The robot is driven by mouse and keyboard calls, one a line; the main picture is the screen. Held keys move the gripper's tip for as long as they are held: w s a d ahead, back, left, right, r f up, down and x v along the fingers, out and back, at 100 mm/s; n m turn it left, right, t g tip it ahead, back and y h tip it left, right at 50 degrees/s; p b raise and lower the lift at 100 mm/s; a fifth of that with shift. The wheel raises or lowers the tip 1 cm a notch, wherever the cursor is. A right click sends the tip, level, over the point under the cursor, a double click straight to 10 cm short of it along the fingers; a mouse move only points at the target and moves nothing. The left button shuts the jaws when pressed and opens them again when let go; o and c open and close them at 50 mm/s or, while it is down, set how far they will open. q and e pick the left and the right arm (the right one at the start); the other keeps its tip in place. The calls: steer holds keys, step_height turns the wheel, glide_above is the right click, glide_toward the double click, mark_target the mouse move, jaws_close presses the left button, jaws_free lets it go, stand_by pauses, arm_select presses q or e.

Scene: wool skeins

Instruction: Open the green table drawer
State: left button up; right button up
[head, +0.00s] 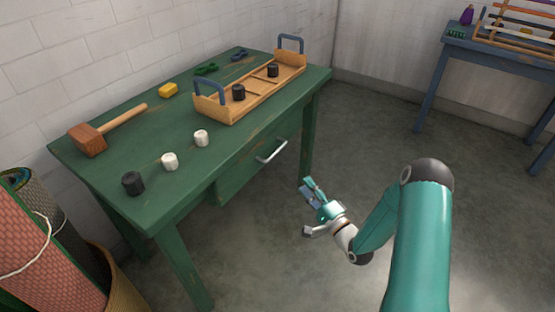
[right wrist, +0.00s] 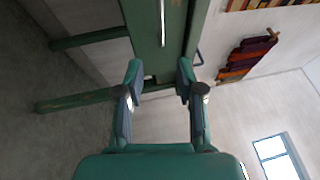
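The green table (head: 160,187) stands on the left in the head view. Its drawer (head: 240,178) is under the top on the near long side and looks shut. The drawer's pale bar handle (head: 272,151) shows there and as a thin light bar (right wrist: 162,22) in the right wrist view. My right gripper (head: 306,209) is open and empty, in front of the drawer and apart from the handle. In the right wrist view its spread fingers (right wrist: 159,78) point toward the drawer front, the handle lying beyond their gap. My left gripper is not in view.
Rolled textiles (head: 60,255) stand at lower left. The floor before the drawer is clear.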

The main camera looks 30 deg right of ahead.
mark_target(277, 150)
steer(key=w+r, duration=0.1)
steer(key=w, duration=0.4)
steer(key=w+r+b, duration=0.1)
steer(key=w, duration=0.4)
steer(key=w+r, duration=0.1)
steer(key=w, duration=0.5)
steer(key=shift+b, duration=0.4)
jaws_close()
steer(key=shift+f, duration=0.1)
